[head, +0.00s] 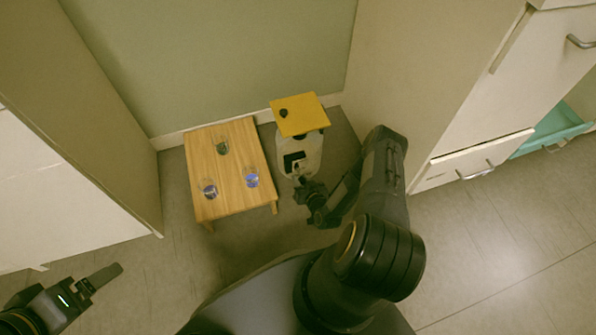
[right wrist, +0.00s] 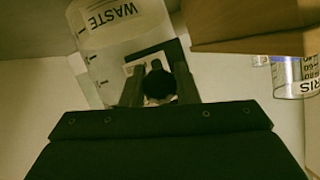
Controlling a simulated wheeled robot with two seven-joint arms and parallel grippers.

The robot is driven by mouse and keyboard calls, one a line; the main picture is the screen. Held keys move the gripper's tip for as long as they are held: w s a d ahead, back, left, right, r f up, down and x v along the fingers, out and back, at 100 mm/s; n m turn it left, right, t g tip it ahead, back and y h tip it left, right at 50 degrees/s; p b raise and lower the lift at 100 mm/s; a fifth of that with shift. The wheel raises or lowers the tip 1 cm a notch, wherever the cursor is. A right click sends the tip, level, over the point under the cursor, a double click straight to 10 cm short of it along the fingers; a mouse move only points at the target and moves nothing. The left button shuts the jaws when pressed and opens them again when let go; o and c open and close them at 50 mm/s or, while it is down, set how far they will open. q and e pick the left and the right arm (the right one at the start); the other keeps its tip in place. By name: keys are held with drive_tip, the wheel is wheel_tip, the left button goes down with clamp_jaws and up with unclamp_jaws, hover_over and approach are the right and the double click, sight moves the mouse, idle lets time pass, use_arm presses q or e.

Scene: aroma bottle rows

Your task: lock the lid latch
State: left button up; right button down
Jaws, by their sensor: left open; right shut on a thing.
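A pale translucent container (head: 312,150) with a yellow lid (head: 302,117) over its top stands on the floor right of the wooden table. In the right wrist view the container (right wrist: 125,22) carries a WASTE label. The latch is a dark plate (head: 293,160) with a white part on the container's front; in the right wrist view its dark round knob (right wrist: 158,87) sits between the fingers. My right gripper (head: 301,179) is shut on that knob. How the latch is set cannot be told. My left gripper (head: 101,279) is open and empty at the lower left, far from the container.
A low wooden table (head: 228,190) holds a dark green bottle (head: 222,146) and two blue ones (head: 251,177) (head: 209,188). Its edge shows close by in the right wrist view (right wrist: 250,45). Cabinets stand left and right; the floor in front is clear.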

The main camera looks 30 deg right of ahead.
sight(301, 177)
wheel_tip(301, 177, up, 2)
drive_tip(key=g+p, duration=0.2)
drive_tip(key=shift+g+y, duration=0.3)
use_arm(q)
drive_tip(key=shift+r+p, duration=1)
drive_tip(key=shift+r, duration=1.55)
use_arm(e)
drive_tip(key=shift+w+r+g+y, duration=0.15)
drive_tip(key=shift+r+g, duration=0.1)
drive_tip(key=shift+g, duration=0.5)
drive_tip(key=shift+r+g+y, duration=0.15)
drive_tip(key=shift+r+g, duration=0.1)
drive_tip(key=shift+g, duration=0.5)
drive_tip(key=c, duration=1.1)
unclamp_jaws()
use_arm(q)
drive_tip(key=shift+r, duration=0.1)
wheel_tip(301, 177, up, 3)
drive_tip(key=p, duration=0.3)
use_arm(e)
drive_tip(key=v, duration=0.7)
drive_tip(key=shift+r, duration=0.35)
